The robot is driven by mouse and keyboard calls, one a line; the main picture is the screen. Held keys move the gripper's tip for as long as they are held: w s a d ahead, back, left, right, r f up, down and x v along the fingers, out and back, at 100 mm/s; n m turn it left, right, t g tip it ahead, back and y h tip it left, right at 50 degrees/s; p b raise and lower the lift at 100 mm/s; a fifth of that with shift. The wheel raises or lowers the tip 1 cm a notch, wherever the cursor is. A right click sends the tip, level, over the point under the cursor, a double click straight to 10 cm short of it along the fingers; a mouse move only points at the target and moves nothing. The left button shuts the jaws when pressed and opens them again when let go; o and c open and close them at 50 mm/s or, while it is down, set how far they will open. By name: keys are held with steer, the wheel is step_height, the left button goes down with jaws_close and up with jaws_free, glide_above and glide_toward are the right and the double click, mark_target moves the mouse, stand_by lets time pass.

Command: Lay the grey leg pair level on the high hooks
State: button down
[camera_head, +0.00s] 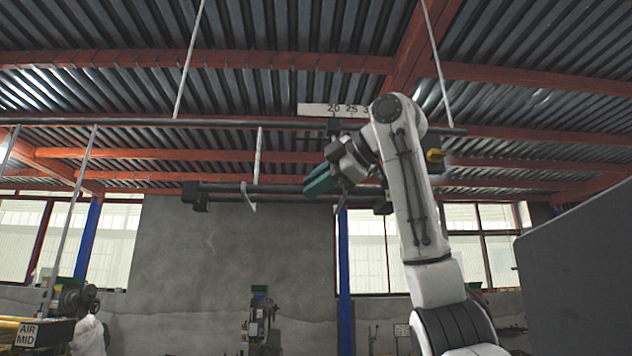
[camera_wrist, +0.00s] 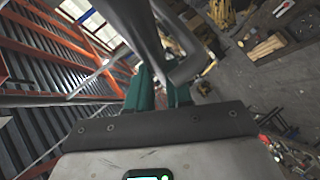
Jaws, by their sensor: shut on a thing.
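The grey leg pair (camera_head: 225,188) is two dark parallel tubes with blocky ends, nearly level in the head view, its right part sloping slightly down. My gripper (camera_head: 318,184), with teal fingers, is shut on it right of its middle. A white hook (camera_head: 247,193) hangs at the pair's left half, and another hook tip (camera_head: 341,204) shows just right of my fingers. I cannot tell whether the tubes rest in the hooks. In the wrist view, a bent grey bar (camera_wrist: 152,38) passes beyond my gripper (camera_wrist: 160,88); the fingers partly hide what they hold.
A long dark rail (camera_head: 130,122) runs above, with a numbered scale board (camera_head: 315,110) on it. Thin white rods (camera_head: 188,60) hang from the red-beamed roof. A dark grey panel (camera_head: 585,270) stands at right. An AIR MID sign (camera_head: 27,335) is at lower left.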

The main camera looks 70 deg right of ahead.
stand_by(0.3)
steer(key=c, duration=0.9)
jaws_free()
steer(key=shift+c, duration=0.2)
steer(key=shift+f, duration=0.1)
steer(key=b+v, duration=0.2)
steer(key=v, duration=0.8)
steer(key=shift+s, duration=0.35)
steer(key=shift+a, duration=0.1)
